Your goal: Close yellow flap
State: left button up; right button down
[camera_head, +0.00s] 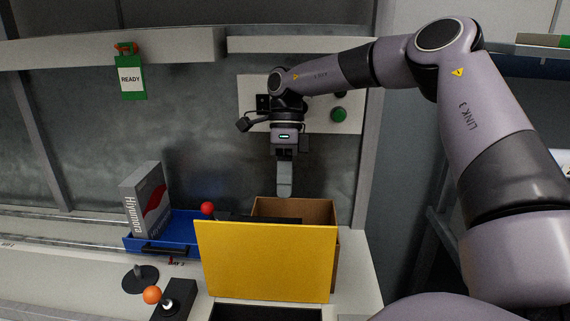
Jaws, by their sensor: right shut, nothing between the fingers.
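The yellow flap (265,262) stands steeply, close to upright, at the near side of an open brown box (300,208). The flap hides most of the box, and something dark shows inside behind its top edge. My right gripper (284,193) hangs above the box's back edge, fingers pointing down. Its fingers are shut together and empty, apart from the flap. My left gripper is not in view.
A blue tray (190,232) holding a grey box (146,200) stands left of the flap. Joysticks with a red ball (207,208) and an orange ball (152,295) are nearby. A panel with a green button (339,114) is behind my gripper. A green READY tag (131,78) hangs upper left.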

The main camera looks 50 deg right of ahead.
jog(key=shift+x, duration=2)
